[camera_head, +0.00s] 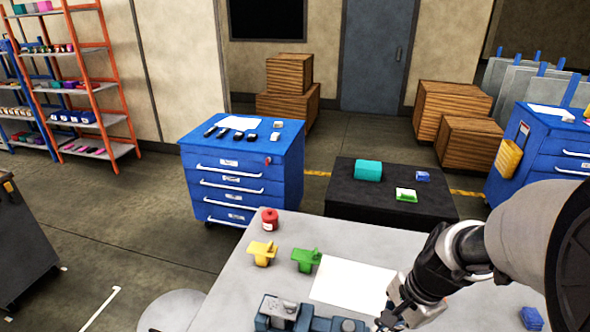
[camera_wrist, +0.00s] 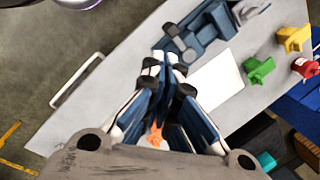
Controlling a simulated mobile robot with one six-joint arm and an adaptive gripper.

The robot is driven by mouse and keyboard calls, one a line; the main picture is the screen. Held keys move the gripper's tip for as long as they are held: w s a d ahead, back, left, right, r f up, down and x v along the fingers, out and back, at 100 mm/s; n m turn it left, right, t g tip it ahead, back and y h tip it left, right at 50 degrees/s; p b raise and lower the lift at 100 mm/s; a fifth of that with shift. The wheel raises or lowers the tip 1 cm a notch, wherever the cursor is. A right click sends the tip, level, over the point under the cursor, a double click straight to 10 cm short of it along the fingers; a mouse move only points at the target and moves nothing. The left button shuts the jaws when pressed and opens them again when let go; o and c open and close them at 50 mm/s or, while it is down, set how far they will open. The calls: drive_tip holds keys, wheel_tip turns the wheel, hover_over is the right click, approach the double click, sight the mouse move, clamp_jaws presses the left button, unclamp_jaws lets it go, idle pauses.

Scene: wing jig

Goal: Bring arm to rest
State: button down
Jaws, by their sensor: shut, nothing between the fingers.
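My arm reaches in from the right in the head view, over the grey table (camera_head: 228,285). My gripper (camera_head: 384,322) is low over the table near the bottom edge of that view, partly cut off. In the wrist view my gripper (camera_wrist: 165,60) shows its fingers together with nothing held between them. The fingertips point toward a blue-grey vise (camera_wrist: 200,38) on the table, which also shows in the head view (camera_head: 300,316). I cannot tell how high the fingertips are above the table.
On the table are a white sheet (camera_head: 352,284), a green part (camera_head: 306,259), a yellow part (camera_head: 262,252), a red can (camera_head: 269,219) and a blue item (camera_head: 531,318). Behind stand a blue drawer cabinet (camera_head: 243,178), a black bench (camera_head: 345,200) and wooden crates (camera_head: 452,110).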

drive_tip(key=s+a+r+n+t+h+b, duration=0.1)
drive_tip(key=s+a+r+n+t+b, duration=0.2)
drive_tip(key=s+r+n, duration=0.6)
drive_tip(key=s+a+n+b, duration=0.1)
drive_tip(key=s+a+n, duration=0.1)
drive_tip(key=s+n, duration=0.2)
drive_tip(key=shift+r+n+h, duration=0.2)
drive_tip(key=shift+n+h, duration=0.1)
drive_tip(key=shift+h, duration=0.1)
